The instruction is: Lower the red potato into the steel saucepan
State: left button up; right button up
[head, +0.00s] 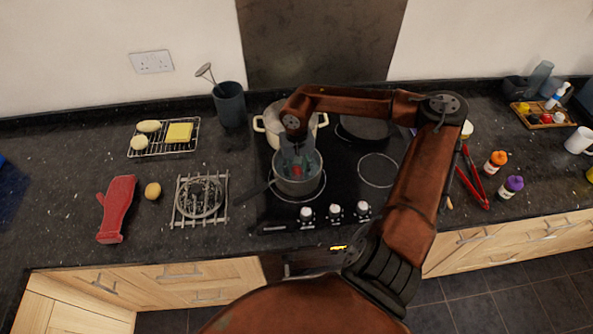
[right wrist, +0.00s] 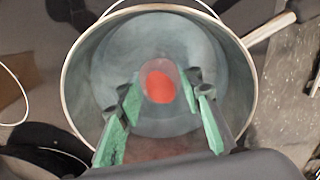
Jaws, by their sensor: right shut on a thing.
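The steel saucepan (head: 298,187) stands on the front left ring of the black hob, its handle pointing left and towards the front. In the right wrist view its round rim and inner wall (right wrist: 100,70) surround my fingers. My right gripper (head: 297,171) reaches down from above into the saucepan's mouth. It also shows in the right wrist view (right wrist: 162,87), with its green-padded fingers shut on the red potato (right wrist: 159,88). The potato is inside the rim; whether it touches the bottom I cannot tell. My left gripper is not in view.
A cream pot (head: 268,124) stands close behind the saucepan, and a dark pan (head: 365,128) sits at the back right. The front right ring (head: 378,170) is bare. A wire trivet (head: 200,199) and a red mitt (head: 117,208) lie left of the hob; red tongs (head: 473,178) lie right.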

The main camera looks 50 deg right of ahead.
aim_at(296, 169)
jog(key=shift+f, duration=0.1)
jog(key=o, duration=1.3)
notch_tip(296, 169, up, 12)
jog(key=shift+w, duration=0.1)
